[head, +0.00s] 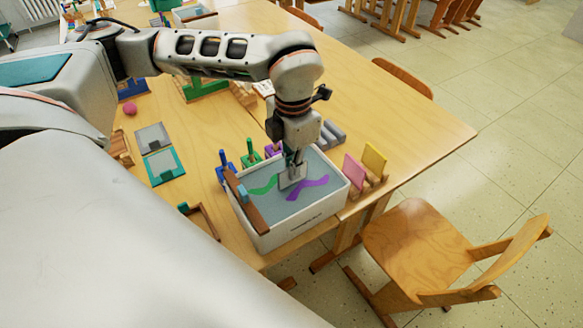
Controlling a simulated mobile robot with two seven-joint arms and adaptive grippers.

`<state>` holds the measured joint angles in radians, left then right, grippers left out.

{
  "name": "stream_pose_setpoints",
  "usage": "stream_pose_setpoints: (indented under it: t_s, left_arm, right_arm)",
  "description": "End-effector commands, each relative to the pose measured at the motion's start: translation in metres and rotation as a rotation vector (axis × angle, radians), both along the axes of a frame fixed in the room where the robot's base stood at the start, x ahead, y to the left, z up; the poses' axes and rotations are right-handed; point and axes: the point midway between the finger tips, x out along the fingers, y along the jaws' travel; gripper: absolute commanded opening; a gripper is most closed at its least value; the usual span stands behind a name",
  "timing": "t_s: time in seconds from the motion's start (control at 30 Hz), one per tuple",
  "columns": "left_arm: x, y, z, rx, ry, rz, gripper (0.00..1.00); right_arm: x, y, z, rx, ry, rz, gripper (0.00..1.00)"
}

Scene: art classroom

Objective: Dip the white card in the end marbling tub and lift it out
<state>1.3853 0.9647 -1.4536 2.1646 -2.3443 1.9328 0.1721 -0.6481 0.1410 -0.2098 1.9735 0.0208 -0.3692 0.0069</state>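The marbling tub (320,219) is a white box of grey-blue liquid at the table's near edge, with green and purple swirls on the surface. My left gripper (294,163) points down over the middle of the tub. It appears shut on the white card (290,178), a small pale upright piece between the green and purple swirls. The card's lower edge is at the liquid; I cannot tell how deep it is. My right gripper is not in view.
A brown wooden bar (246,203) lies along the tub's left side. Pink (353,171) and yellow (374,158) cards stand in a wooden rack to the right. Blue and green stamp-like tools (224,160) stand behind left. A wooden chair (415,245) is at front right.

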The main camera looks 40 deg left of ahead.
Motion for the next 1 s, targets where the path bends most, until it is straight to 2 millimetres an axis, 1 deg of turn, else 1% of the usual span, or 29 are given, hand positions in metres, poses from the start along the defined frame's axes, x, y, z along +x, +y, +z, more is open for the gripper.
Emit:
stream_pose_setpoints:
  t_s: [0.03, 1.0]
  left_arm:
    - [0.000, 0.000, 0.004, 0.001, -0.001, 0.000, 0.00]
    - [0.001, 0.000, 0.048, 0.000, -0.002, 0.000, 0.00]
  right_arm:
    - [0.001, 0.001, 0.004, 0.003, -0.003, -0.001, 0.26]
    - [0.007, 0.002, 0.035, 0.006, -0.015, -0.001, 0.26]
